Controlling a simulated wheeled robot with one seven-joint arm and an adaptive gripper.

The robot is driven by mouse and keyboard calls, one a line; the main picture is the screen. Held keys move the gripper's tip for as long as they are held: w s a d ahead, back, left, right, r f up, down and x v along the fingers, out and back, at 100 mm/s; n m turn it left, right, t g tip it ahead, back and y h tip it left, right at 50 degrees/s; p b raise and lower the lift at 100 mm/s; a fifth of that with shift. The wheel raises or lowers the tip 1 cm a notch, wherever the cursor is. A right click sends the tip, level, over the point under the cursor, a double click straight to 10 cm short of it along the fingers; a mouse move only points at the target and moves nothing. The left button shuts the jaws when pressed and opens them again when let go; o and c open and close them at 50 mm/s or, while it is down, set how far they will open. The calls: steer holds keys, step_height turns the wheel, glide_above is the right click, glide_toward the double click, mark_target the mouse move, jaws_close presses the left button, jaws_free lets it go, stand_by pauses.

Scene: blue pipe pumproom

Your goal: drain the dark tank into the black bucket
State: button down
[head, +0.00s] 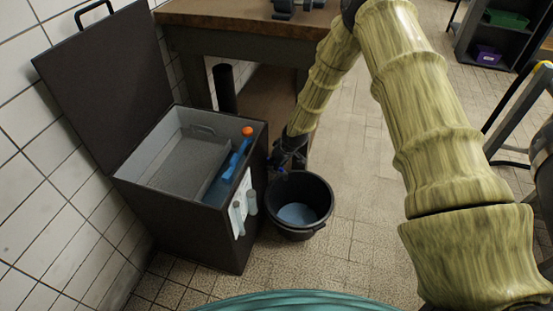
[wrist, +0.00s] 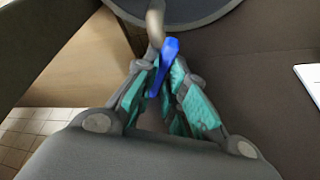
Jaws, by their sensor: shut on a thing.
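The dark tank (head: 180,215) stands at the left with its lid (head: 105,85) raised. A blue arm with an orange ball (head: 247,131) shows inside it, above blue at the bottom. The black bucket (head: 327,208) stands on the floor against the tank's right side, with a bluish patch inside that looks like water. My gripper (head: 284,165) is low at that side, behind the bucket. In the wrist view my gripper (wrist: 165,82) is shut on a blue handle (wrist: 169,52), beside a pale spout (wrist: 155,22). The bucket (wrist: 205,22) shows past it. The tap's body is mostly hidden.
A wooden-topped bench (head: 245,20) stands behind the tank, with a dark upright cylinder (head: 224,88) below it. A dark shelf (head: 505,40) is far right. Tiled floor is open beyond the bucket.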

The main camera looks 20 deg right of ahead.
steer(key=n, duration=0.1)
steer(key=n+y+p, duration=0.1)
steer(key=n, duration=0.1)
steer(key=shift+w+d+g, duration=0.1)
steer(key=shift+d+g, duration=0.1)
steer(key=shift+g, duration=0.1)
steer(key=shift+w+n+g+y, duration=0.1)
steer(key=shift+n+g+y, duration=0.3)
steer(key=shift+n, duration=1)
steer(key=c, duration=1.5)
jaws_free()
steer(key=shift+r, duration=0.1)
steer(key=v, duration=1.1)
steer(key=shift+d+r, duration=0.15)
steer(key=shift+r, duration=0.2)
